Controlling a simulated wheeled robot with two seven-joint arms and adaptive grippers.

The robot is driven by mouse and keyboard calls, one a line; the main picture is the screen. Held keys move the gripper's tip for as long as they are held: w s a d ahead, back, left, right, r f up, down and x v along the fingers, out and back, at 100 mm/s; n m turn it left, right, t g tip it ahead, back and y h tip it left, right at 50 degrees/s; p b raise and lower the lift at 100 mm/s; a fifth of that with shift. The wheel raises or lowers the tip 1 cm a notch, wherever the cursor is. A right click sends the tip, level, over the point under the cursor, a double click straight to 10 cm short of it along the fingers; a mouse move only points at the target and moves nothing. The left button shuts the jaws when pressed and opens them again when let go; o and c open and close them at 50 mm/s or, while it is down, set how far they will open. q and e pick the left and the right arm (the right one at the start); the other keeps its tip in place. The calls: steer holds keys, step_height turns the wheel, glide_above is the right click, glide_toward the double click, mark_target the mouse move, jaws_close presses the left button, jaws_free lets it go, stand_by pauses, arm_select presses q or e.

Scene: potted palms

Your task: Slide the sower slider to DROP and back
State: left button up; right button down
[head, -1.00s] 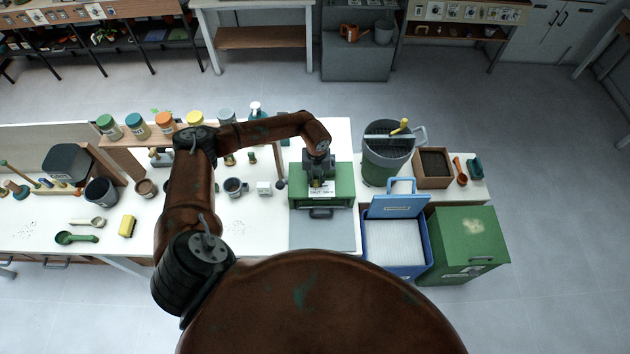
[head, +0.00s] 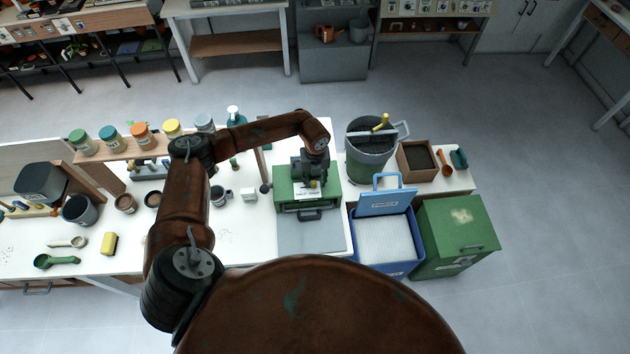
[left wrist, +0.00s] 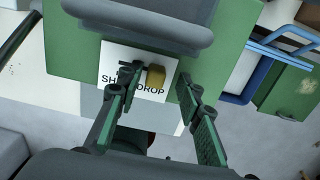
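The sower is a green box (head: 330,201) on the white bench, with a white label marked SHUT and DROP; the label (left wrist: 112,60) is partly covered in the left wrist view. Its slider has a brass-yellow knob (left wrist: 156,75), at the DROP side of the label. My left gripper (head: 311,183) is over the top of the sower. In the left wrist view its two fingers (left wrist: 157,88) are spread, one on each side of the knob; the left fingertip is nearer to it. I cannot tell whether a finger touches the knob. My right gripper is not in view.
A blue crate (head: 354,250) with a raised lid and a green bin (head: 480,222) stand to the right. A dark bucket (head: 367,165) and a soil box (head: 401,160) are behind them. Jars, cups and scoops stand on the left of the bench.

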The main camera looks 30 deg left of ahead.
mark_target(315, 182)
arm_select(q)
step_height(315, 182, up, 12)
stand_by(0.6)
